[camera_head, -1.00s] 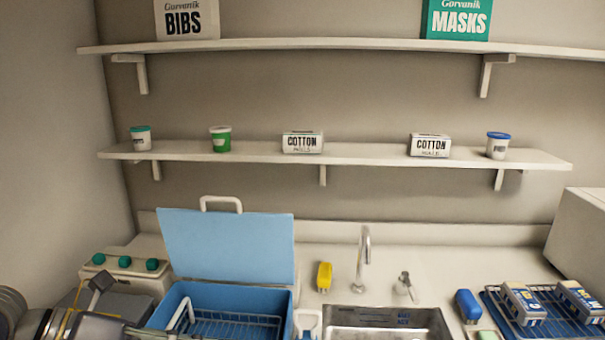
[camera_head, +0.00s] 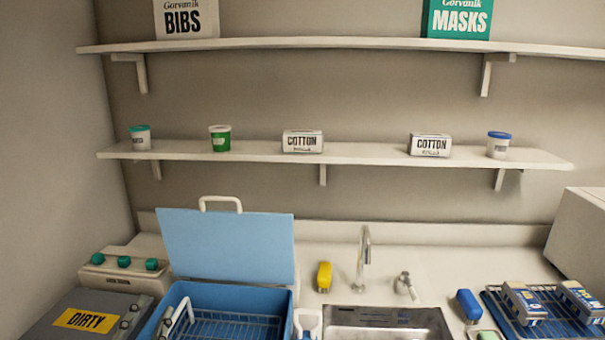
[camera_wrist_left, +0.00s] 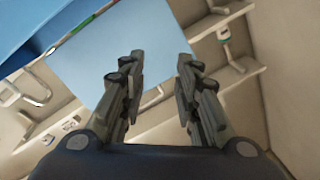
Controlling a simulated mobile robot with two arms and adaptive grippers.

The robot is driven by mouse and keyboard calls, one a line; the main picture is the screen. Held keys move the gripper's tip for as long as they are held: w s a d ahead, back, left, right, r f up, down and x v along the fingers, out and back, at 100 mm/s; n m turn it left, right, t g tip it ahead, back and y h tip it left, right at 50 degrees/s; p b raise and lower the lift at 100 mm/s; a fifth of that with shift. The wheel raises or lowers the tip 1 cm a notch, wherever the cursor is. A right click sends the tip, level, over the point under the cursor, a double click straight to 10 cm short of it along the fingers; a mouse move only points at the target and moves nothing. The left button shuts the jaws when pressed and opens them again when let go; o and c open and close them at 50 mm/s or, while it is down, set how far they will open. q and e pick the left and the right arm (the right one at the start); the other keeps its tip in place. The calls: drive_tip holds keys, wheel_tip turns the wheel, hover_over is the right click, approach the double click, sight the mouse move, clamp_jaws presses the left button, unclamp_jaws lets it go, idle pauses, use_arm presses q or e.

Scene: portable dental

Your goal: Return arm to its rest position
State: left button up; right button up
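My left gripper (camera_wrist_left: 158,88) shows in the left wrist view with its two dark fingers apart and nothing between them. Behind the fingers are the light blue raised lid (camera_wrist_left: 145,50) and the shelves. The left arm does not show in the head view now. My right gripper is in neither view now. In the head view the blue box (camera_head: 165,312) stands open with its lid (camera_head: 225,247) up and a wire basket (camera_head: 230,325) inside.
A grey case marked DIRTY (camera_head: 87,320) sits left of the blue box. A yellow item (camera_head: 324,276), a faucet (camera_head: 364,250) and a sink (camera_head: 388,322) are to its right. A blue rack (camera_head: 550,318) with boxes stands at the far right. Shelves hold cups and cotton boxes.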

use_arm(q)
drive_tip(key=s+a+f+n+g+y, duration=0.1)
drive_tip(key=s+f+n+g+y, duration=0.25)
drive_tip(key=f, duration=0.75)
drive_tip(key=s+d+f+g+h, duration=0.2)
drive_tip(key=s+d+f+g, duration=0.1)
drive_tip(key=s+f+g, duration=0.45)
drive_tip(key=s+d+f+g+h, duration=0.2)
drive_tip(key=s+d+f+g, duration=0.2)
drive_tip(key=s+f, duration=0.6)
drive_tip(key=s+f+g, duration=0.1)
drive_tip(key=s+f, duration=0.1)
drive_tip(key=f, duration=1.2)
drive_tip(key=s+f+g, duration=0.1)
drive_tip(key=s+f, duration=0.1)
drive_tip(key=f, duration=1.1)
drive_tip(key=s+a+f, duration=0.3)
drive_tip(key=s+f, duration=1.1)
drive_tip(key=s, duration=0.2)
drive_tip(key=shift+s+f+g, duration=0.2)
drive_tip(key=shift+g, duration=0.2)
